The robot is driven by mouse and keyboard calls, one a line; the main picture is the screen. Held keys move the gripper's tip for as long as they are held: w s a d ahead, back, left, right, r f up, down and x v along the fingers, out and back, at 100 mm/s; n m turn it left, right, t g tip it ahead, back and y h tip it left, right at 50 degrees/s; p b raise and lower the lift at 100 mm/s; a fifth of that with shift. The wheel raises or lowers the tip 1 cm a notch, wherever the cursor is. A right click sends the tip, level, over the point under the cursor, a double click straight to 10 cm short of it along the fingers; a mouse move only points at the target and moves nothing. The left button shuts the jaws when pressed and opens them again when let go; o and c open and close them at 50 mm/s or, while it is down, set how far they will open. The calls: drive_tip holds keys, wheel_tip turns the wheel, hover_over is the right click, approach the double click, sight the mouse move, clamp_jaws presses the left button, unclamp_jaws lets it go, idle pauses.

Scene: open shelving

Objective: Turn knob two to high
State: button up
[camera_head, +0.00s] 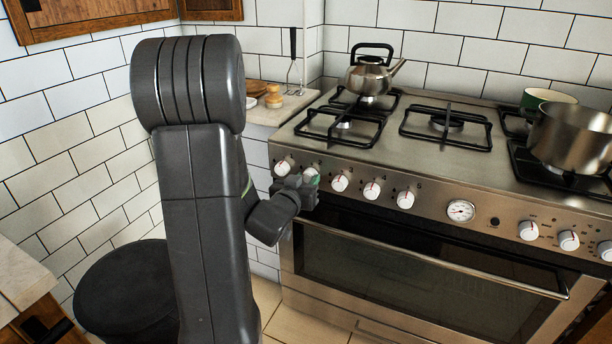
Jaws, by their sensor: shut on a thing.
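The stove's front panel carries a row of white knobs. The leftmost knob (283,167) stands just left of my gripper. Knob two (312,173) is second from the left and mostly hidden behind my gripper (309,183); only a bit of its white shows. My gripper is shut on knob two. The knob's pointer and the marks around it are covered, so I cannot tell its setting. The third knob (340,182) is just to the right, clear of my gripper.
More knobs (405,199) and a round dial (461,211) continue to the right. The oven handle (430,258) juts out below the panel. A kettle (368,77) and a steel pot (574,138) stand on the stovetop. A black stool (125,290) is at lower left.

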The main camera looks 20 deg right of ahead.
drive_tip(key=shift+n+p, duration=0.35)
drive_tip(key=shift+n, duration=0.25)
drive_tip(key=o, duration=1)
drive_tip(key=p+v, duration=0.1)
drive_tip(key=v, duration=1.3)
drive_tip(key=shift+w, duration=0.2)
